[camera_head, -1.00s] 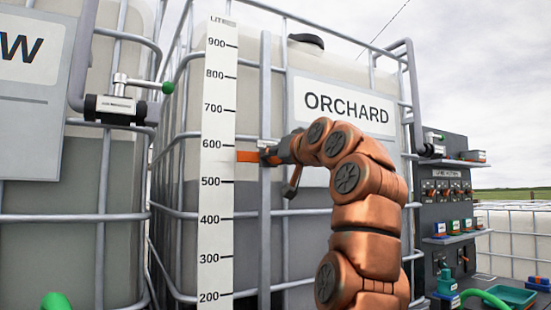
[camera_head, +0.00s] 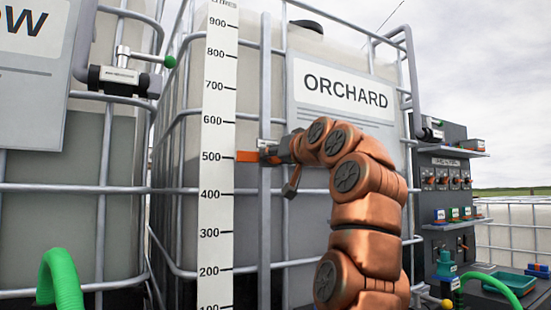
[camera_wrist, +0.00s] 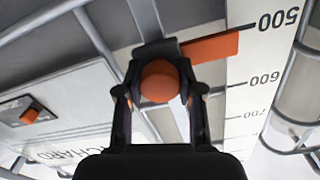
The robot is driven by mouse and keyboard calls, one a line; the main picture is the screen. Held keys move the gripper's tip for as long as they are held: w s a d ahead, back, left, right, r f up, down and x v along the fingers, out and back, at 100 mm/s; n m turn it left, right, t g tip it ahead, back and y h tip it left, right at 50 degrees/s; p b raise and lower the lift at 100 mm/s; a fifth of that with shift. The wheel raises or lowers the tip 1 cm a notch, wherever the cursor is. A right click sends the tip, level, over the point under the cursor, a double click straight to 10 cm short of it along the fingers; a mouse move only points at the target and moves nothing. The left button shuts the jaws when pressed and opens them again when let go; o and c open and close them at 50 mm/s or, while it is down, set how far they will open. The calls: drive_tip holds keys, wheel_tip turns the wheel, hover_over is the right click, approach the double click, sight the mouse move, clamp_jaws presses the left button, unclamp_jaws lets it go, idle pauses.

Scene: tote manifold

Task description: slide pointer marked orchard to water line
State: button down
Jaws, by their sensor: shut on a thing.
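In the wrist view the pointer's orange plate (camera_wrist: 212,47) reaches the scale near 500. My gripper (camera_head: 272,155) is at the pointer's right end. In the wrist view my gripper (camera_wrist: 160,92) is shut on the pointer's round orange knob (camera_wrist: 159,80), one finger on each side. The ORCHARD sign (camera_head: 345,92) is at the upper right of the tank. The tank is pale above and greyer below; the exact water line is hard to make out.
Metal cage bars (camera_head: 265,220) surround the tank. A neighbouring tank with a valve (camera_head: 122,78) stands at left. A dark panel of switches (camera_head: 448,180) is at right. Green hoses (camera_head: 62,280) show at lower left and lower right.

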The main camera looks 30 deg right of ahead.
drive_tip(key=c, duration=0.9)
unclamp_jaws()
drive_tip(key=shift+s+a+r, duration=0.15)
drive_tip(key=shift+s+r, duration=0.15)
drive_tip(key=shift+s, duration=0.05)
drive_tip(key=shift+c, duration=0.2)
drive_tip(key=shift+o, duration=1.1)
drive_tip(key=shift+w+f, duration=0.15)
drive_tip(key=s, duration=1.2)
drive_tip(key=shift+a, duration=0.4)
